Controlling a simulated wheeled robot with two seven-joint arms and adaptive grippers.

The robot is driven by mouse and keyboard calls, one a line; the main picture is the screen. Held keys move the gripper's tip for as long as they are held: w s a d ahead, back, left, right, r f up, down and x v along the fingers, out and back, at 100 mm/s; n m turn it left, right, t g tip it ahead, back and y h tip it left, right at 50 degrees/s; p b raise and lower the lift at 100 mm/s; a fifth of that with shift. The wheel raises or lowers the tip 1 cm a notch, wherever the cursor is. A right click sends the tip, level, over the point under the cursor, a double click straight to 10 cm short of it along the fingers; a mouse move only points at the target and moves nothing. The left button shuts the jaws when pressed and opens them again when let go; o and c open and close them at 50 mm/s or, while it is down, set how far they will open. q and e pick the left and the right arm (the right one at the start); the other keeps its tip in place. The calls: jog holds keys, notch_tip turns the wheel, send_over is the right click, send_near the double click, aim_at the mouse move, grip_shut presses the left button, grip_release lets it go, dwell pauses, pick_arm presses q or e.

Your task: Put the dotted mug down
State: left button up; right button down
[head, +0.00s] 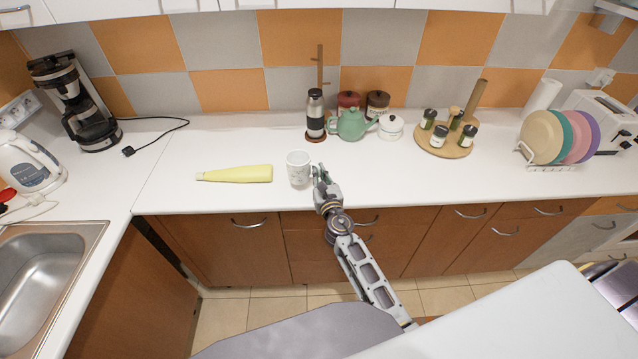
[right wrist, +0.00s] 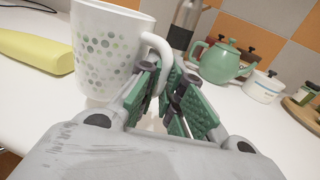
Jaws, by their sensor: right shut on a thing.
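The dotted mug (head: 298,170) is white with grey-green dots and stands upright at the front part of the white counter (head: 230,150) in the head view. In the right wrist view the mug (right wrist: 105,48) fills the upper left, with its handle toward my gripper. My right gripper (head: 322,180) is at the mug's right side, and its green-padded fingers (right wrist: 165,90) are shut on the handle. I cannot tell whether the mug's base touches the counter. My left gripper is not in view.
A yellow bottle (head: 235,174) lies left of the mug. Behind are a steel flask (head: 315,115), a green teapot (head: 352,125) and a white pot (head: 390,127). A round wooden board (head: 444,146) holds jars.

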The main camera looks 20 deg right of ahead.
dwell(0.3)
jog(key=shift+f+b, duration=1.45)
jog(key=shift+f, duration=0.35)
jog(key=shift+f, duration=0.1)
jog(key=c, duration=1.6)
grip_release()
jog(key=shift+o, duration=0.2)
jog(key=shift+s+a+b, duration=0.2)
jog(key=shift+s+b, duration=0.1)
jog(key=shift+s, duration=2.35)
jog(key=s+b, duration=0.1)
jog(key=s, duration=0.5)
jog(key=shift+s+a, duration=0.3)
jog(key=shift+s, duration=0.05)
